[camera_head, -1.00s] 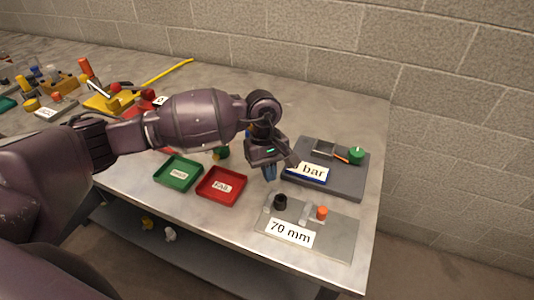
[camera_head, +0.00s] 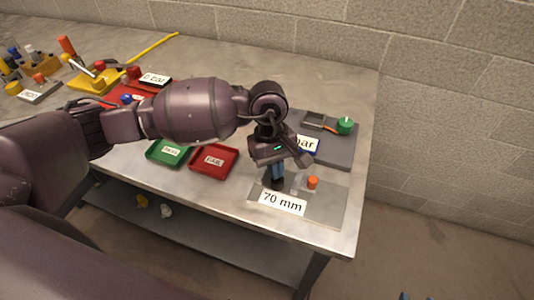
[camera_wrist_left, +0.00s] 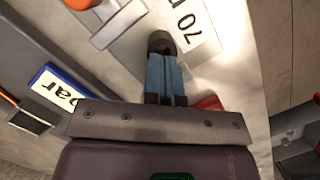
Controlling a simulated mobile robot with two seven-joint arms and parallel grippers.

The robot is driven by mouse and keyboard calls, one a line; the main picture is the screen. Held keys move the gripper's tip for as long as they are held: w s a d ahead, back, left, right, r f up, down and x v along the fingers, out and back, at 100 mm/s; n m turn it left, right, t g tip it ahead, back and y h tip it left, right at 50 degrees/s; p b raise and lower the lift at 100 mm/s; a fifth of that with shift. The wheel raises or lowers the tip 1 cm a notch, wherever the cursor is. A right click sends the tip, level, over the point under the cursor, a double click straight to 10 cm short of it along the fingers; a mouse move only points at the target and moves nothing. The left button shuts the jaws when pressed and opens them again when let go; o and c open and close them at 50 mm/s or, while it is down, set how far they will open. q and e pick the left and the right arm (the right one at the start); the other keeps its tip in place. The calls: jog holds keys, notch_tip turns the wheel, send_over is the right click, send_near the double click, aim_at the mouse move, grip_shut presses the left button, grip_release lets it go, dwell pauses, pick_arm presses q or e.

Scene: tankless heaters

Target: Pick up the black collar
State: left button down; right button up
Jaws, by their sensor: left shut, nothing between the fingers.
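The black collar (camera_wrist_left: 161,41) is a short dark ring on the grey plate marked "70 mm" (camera_head: 333,208). A small blue tip at the bottom edge of the head view seems to be my right gripper (camera_head: 404,296).
A dark grey board (camera_head: 340,153) with a green knob (camera_head: 345,125) lies behind. A green tray (camera_head: 153,157) and a red tray (camera_head: 198,168) lie left. The bench's front edge is close.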

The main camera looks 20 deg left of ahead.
pick_arm(q)
jog(key=s+d, duration=0.3)
jog(key=s, duration=0.1)
jog(key=s+d, duration=0.4)
jog(key=shift+s+d+b, duration=0.1)
jog(key=shift+d+b, duration=0.2)
pick_arm(e)
jog(key=shift+s+f, duration=0.1)
jog(key=shift+f, duration=0.4)
